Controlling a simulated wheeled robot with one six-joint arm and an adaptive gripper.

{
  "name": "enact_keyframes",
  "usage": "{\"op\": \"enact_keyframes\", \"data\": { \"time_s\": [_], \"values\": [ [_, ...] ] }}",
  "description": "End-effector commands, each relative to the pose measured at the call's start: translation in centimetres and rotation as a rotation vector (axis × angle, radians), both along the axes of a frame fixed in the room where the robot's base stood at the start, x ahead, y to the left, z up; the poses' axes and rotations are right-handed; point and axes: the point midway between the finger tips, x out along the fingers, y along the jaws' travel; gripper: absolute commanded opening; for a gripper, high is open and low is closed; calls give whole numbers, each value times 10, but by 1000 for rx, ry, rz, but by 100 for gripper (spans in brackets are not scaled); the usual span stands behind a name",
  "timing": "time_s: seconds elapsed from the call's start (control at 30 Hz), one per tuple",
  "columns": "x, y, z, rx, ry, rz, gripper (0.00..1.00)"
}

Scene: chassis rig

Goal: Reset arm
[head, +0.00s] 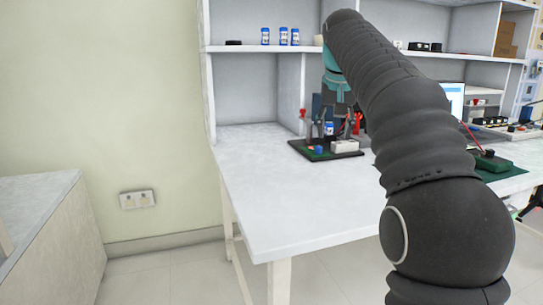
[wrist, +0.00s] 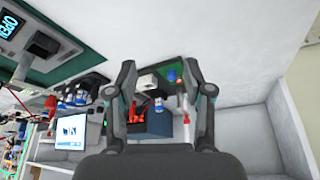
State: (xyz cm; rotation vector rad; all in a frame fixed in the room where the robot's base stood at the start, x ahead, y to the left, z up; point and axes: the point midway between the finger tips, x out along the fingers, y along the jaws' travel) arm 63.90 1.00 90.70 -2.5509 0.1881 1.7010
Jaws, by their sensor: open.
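My gripper (wrist: 158,70) is open in the wrist view, its two dark fingers wide apart and nothing touching their inner faces. In the head view my gripper (head: 333,122) hangs from my arm in front of the shelf, over or near a dark board (head: 350,154) on the white table. A small blue-and-white container (wrist: 158,103) shows between the fingers in the wrist view and in the head view (head: 329,129). A white block (head: 344,146) and a blue round piece (head: 318,149) sit on the board. My arm hides part of the table and shelf.
The white table (head: 270,190) is clear in front of the board. Several blue-and-white bottles stand on the upper shelf (head: 250,48). A monitor (head: 455,98) and a green case (head: 490,161) are to the right. A side counter (head: 40,205) stands at left.

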Motion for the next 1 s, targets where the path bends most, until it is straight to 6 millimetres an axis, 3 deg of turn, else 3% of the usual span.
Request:
{"op": "enact_keyframes", "data": {
  "time_s": [0.27,0.47,0.77,1.0],
  "values": [
    [-28,-1,1,0,-11,20,51],
    [-62,-4,-5,0,-19,36,51],
    [-150,-9,-43,2,-45,75,51],
    [-228,-10,-99,2,-66,105,51]
  ]
}}
